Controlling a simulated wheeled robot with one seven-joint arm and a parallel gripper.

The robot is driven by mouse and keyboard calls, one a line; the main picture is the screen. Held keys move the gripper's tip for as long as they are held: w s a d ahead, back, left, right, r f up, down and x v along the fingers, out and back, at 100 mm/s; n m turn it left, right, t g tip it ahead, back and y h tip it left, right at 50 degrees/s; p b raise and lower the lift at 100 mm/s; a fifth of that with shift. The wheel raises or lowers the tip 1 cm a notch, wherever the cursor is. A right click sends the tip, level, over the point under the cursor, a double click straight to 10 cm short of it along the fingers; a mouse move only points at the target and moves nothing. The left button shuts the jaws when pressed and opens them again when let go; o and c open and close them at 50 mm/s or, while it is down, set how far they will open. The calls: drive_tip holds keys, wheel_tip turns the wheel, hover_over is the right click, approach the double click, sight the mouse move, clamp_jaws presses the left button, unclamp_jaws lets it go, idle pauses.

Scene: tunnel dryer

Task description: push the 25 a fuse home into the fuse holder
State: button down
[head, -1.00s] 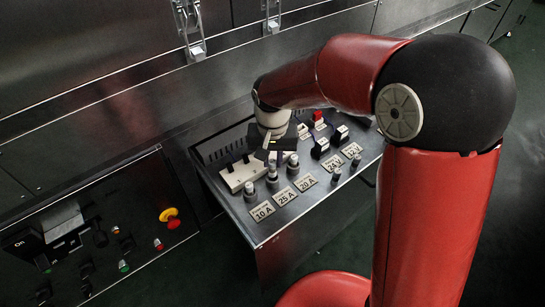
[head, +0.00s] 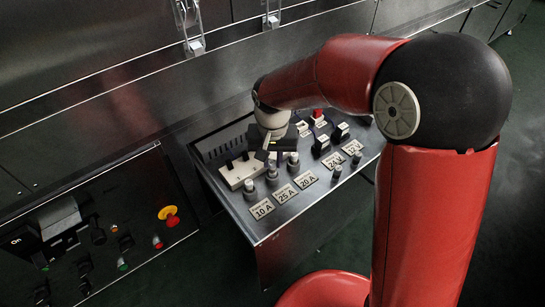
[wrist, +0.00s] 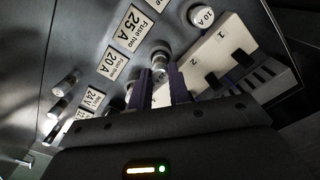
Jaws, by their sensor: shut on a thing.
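My gripper (head: 271,153) points down over the sloping control panel. In the wrist view its two dark fingers (wrist: 161,88) are closed about the light cap of the 25 A fuse (wrist: 159,64), in line with the 25 A label (wrist: 128,29). In the head view the fuse's holder (head: 272,178) stands above the 25 A label (head: 285,194), between the 10 A and 20 A holders.
The 10 A fuse (head: 249,187) and 20 A fuse (head: 293,160) stand close on either side. A pale block with dark switches (head: 238,172) is behind them. More switches (head: 321,145) are to the right. A separate panel with a red-and-yellow button (head: 169,215) is at left.

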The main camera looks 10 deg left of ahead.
sight(273, 162)
drive_tip(key=shift+f+b, duration=0.75)
drive_tip(key=shift+f, duration=0.4)
drive_tip(key=c, duration=1.2)
unclamp_jaws()
drive_tip(key=shift+c, duration=0.2)
drive_tip(key=shift+r, duration=0.1)
drive_tip(key=shift+r+p, duration=0.5)
drive_tip(key=shift+r, duration=3.35)
drive_tip(key=shift+d, duration=0.1)
drive_tip(key=s+d+r+m+t, duration=0.1)
drive_tip(key=s+d+r, duration=0.25)
drive_tip(key=d, duration=0.35)
drive_tip(key=s+d+r+t+p, duration=0.1)
drive_tip(key=s+d+r+t, duration=0.1)
drive_tip(key=d+r, duration=0.3)
drive_tip(key=s+d+r+m+t, duration=0.1)
drive_tip(key=s+d+r, duration=0.15)
drive_tip(key=d, duration=0.55)
drive_tip(key=s+d+t, duration=0.1)
drive_tip(key=s+d, duration=0.4)
drive_tip(key=s, duration=0.1)
drive_tip(key=shift+s+d+f+t, duration=0.25)
drive_tip(key=shift+s+d+t, duration=0.05)
drive_tip(key=shift+s+d, duration=0.1)
